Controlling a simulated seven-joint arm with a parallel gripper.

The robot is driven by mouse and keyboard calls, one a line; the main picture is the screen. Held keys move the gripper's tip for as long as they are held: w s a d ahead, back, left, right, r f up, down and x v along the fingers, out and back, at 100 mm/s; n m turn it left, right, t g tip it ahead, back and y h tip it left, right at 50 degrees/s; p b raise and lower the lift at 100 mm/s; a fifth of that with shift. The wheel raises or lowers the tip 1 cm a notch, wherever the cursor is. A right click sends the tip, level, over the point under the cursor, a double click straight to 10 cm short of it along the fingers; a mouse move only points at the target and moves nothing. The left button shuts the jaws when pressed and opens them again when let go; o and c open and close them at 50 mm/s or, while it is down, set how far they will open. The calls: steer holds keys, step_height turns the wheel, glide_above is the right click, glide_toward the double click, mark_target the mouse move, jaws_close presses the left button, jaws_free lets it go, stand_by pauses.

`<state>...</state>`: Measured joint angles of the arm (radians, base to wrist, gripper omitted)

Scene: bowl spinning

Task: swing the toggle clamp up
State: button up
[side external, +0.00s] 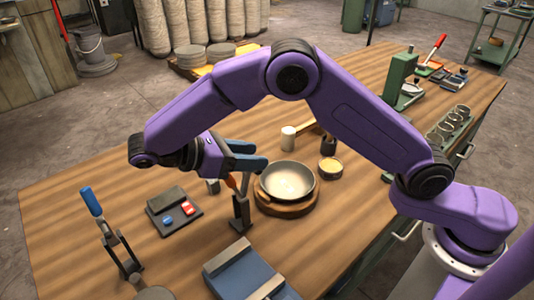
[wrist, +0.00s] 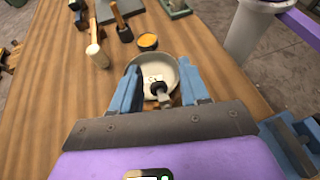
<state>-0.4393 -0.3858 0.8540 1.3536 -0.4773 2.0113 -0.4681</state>
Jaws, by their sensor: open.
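A small dark clamp (side external: 240,212) with an orange handle stands at the near left edge of the round wooden base (side external: 288,208). The handle leans up and left, partly behind my gripper. A pale shallow bowl (side external: 288,181) sits on that base; it also shows in the wrist view (wrist: 150,70). My gripper (side external: 260,155) is open, with blue fingers above and beside the clamp. In the wrist view my gripper (wrist: 160,68) has a dark clamp part (wrist: 158,90) between its fingers, with a visible gap. I cannot tell whether anything touches.
A blue-handled lever tool (side external: 95,205) stands upright at the front left. A control box (side external: 175,212) with red and blue buttons lies left of the clamp. A blue-grey block (side external: 250,272) is at the front. A mallet (side external: 289,139) and yellow-filled cup (side external: 331,168) lie beyond the bowl.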

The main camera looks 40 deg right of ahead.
steer(key=shift+d+f, duration=0.1)
steer(key=shift+d, duration=0.15)
steer(key=shift+d+f+y, duration=0.25)
steer(key=shift+d+y, duration=0.6)
steer(key=shift+y, duration=0.15)
steer(key=shift+d+f+n+y, duration=0.7)
steer(key=shift+d+f+y, duration=1.65)
steer(key=shift+y, duration=0.95)
steer(key=s+r+v, duration=0.1)
steer(key=v, duration=1.7)
steer(key=s+d+f+m+t+y, duration=0.1)
steer(key=s+d+f, duration=0.3)
steer(key=s, duration=0.5)
steer(key=s+d+f+m+t+y, duration=0.1)
steer(key=s+d+f+y, duration=0.1)
steer(key=s+d+f, duration=0.2)
steer(key=s+d+f+m+t+y, duration=0.1)
steer(key=s+d+f+m, duration=0.1)
steer(key=s+d, duration=0.6)
steer(key=s+f, duration=0.1)
steer(key=s, duration=0.5)
steer(key=shift+d+f+t+y, duration=0.3)
steer(key=shift+f+t, duration=0.1)
